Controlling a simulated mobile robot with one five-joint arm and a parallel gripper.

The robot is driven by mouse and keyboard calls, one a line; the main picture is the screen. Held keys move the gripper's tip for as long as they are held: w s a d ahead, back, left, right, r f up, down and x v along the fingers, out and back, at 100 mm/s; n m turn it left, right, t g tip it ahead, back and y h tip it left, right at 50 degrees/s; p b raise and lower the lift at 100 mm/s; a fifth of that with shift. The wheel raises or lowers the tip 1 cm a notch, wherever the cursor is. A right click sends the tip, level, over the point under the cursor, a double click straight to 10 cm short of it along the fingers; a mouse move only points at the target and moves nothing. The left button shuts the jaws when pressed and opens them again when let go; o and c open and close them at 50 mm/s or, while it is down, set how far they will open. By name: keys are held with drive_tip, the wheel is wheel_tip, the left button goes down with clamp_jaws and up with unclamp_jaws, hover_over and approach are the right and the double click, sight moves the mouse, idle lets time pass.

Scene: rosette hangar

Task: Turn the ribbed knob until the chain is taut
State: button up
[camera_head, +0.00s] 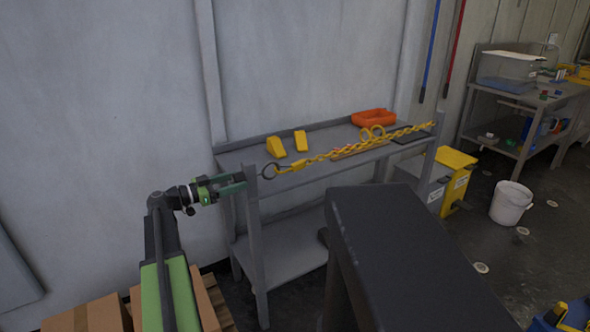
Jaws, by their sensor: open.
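A yellow chain (345,152) runs along the front of a grey metal bench, from a hook with a dark ring (269,171) at the left front post to the right post. It looks nearly straight from here; any small sag is hard to tell. My gripper (240,181) is open, its fingers pointing right beside the left front post (252,215). I cannot make out the ribbed knob; it may be hidden at the post by my fingers. Whether the fingers touch anything there is too small to tell.
The bench top (235,158) carries two yellow blocks (276,147), an orange tray (373,118) and a yellow ring (372,133). A dark slab (410,255) stands in front. Cardboard boxes (90,316) lie below left; a white bucket (512,203) stands on the right floor.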

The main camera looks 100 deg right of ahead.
idle(0.3)
drive_tip(key=n, duration=0.5)
drive_tip(key=shift+n, duration=0.4)
drive_tip(key=n, duration=1.9)
drive_tip(key=shift+w, duration=0.15)
